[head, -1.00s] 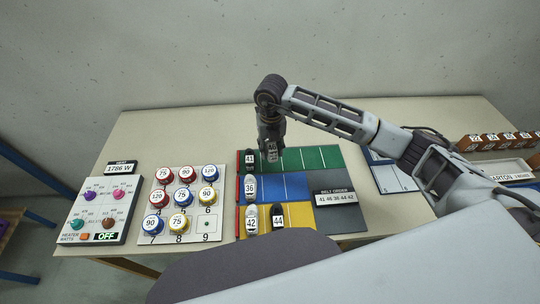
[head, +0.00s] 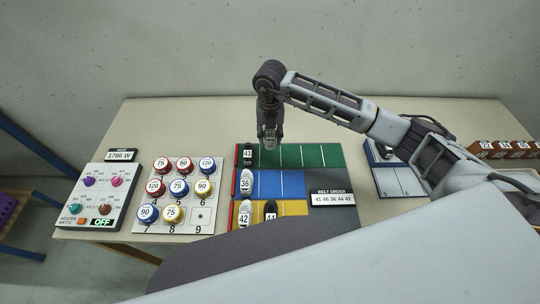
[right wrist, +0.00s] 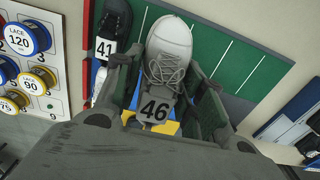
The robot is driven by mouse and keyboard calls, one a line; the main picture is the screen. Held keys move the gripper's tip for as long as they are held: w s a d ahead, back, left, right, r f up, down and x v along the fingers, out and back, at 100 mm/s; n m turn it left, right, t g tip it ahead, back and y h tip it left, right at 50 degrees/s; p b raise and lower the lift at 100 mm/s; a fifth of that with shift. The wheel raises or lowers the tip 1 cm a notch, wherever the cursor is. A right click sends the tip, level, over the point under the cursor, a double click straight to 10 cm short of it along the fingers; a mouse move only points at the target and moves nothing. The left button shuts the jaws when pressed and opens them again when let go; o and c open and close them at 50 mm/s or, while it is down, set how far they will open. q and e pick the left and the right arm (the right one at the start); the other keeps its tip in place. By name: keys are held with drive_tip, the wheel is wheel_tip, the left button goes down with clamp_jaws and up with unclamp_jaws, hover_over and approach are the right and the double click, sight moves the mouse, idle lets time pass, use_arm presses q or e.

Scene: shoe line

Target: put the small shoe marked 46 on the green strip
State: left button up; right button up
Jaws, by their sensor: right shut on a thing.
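The small shoe marked 46 (right wrist: 168,52) is pale grey with grey laces, and its label faces the right wrist camera. My right gripper (head: 270,140) is shut on it, with a finger at each side of the shoe in the right wrist view (right wrist: 165,98). The shoe is over the green strip (head: 318,155), just right of the black shoe marked 41 (head: 248,153), with a narrow gap between them. Whether its sole touches the strip cannot be told. My left gripper is not in view.
Below the green strip are a blue strip (head: 268,182) with a white shoe 36 (head: 246,183) and a yellow strip (head: 294,208) with shoes 42 (head: 244,214) and 44 (head: 270,209). A spool board (head: 198,216) and heater panel (head: 92,195) stand left. The green strip's right part is clear.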

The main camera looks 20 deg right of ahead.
idle(0.3)
drive_tip(key=p, duration=0.1)
hover_over(270, 157)
drive_tip(key=shift+f, duration=3.15)
drive_tip(key=shift+f, duration=0.1)
wheel_tip(270, 157, down, 2)
drive_tip(key=shift+s+f, duration=0.1)
drive_tip(key=shift+f, duration=0.05)
drive_tip(key=shift+f+p, duration=0.3)
drive_tip(key=shift+f, duration=0.25)
drive_tip(key=shift+f, duration=0.2)
